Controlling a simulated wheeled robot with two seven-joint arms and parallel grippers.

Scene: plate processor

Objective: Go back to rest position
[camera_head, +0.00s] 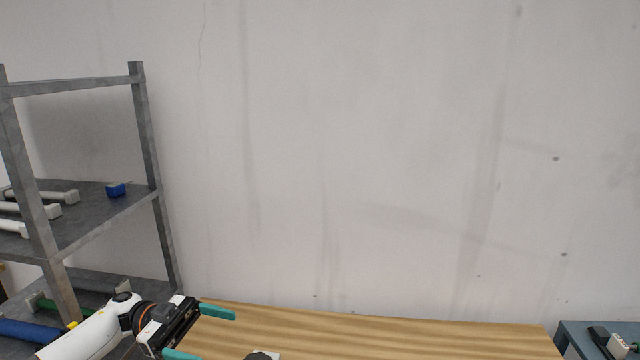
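My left gripper (213,337) comes in from the lower left, over the left end of the wooden tabletop (400,332). Its two teal fingers are spread wide apart, and nothing shows between them. The lower finger is partly cut off by the bottom edge of the picture. My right gripper does not show.
A grey metal shelf rack (150,130) stands at the left, with pale bars and a small blue block (116,190) on its upper shelf. A blue-grey surface (577,338) at the lower right bears a black and white item. A partly cut-off dark and white piece shows at bottom centre.

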